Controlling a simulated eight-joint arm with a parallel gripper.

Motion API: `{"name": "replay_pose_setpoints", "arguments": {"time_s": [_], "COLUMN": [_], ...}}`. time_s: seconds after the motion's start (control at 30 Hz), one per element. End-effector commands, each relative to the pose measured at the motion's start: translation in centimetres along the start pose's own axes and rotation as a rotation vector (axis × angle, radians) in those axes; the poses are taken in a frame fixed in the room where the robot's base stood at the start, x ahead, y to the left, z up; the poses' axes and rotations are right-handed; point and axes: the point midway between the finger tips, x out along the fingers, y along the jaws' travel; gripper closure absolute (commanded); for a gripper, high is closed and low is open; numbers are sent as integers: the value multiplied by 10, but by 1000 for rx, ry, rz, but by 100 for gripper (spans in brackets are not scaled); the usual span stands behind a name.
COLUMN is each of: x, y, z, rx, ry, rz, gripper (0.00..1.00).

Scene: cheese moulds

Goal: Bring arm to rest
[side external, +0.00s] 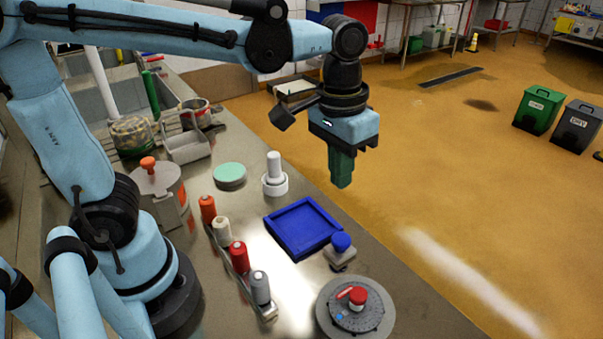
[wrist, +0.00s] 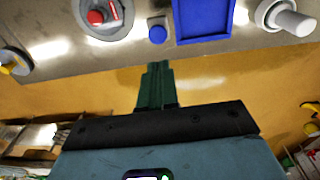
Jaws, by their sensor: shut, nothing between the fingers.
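My gripper (side external: 341,182) hangs from my raised arm, its green fingers pointing down and closed together with nothing between them. In the side view it appears above and beyond the blue tray (side external: 274,227), past the table's far edge, over the yellow floor. In the wrist view the green fingers of my gripper (wrist: 155,68) show against the floor, near the edge of the steel table (wrist: 237,52). The fingers touch nothing that I can see.
The table holds a blue-knobbed block (side external: 340,246), a grey disc with a red-capped piece (side external: 330,318), a white cylinder (side external: 274,180), a green-topped disc (side external: 229,174) and a rack of coloured spools (side external: 238,257). Green (side external: 538,108) and black (side external: 577,127) bins stand on the open floor.

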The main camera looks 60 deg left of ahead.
Motion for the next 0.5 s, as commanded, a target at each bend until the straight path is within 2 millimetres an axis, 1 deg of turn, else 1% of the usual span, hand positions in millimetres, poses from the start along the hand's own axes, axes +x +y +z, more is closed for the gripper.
{"name": "replay_pose_setpoints", "arguments": {"time_s": [0.17, 0.3, 0.5], "x": [3, 9, 18], "y": [-26, -53, -82], "z": [8, 16, 25], "rx": [-6, -4, 3], "ry": [129, 284, 472], "rz": [18, 20, -7], "gripper": [100, 100, 100]}}
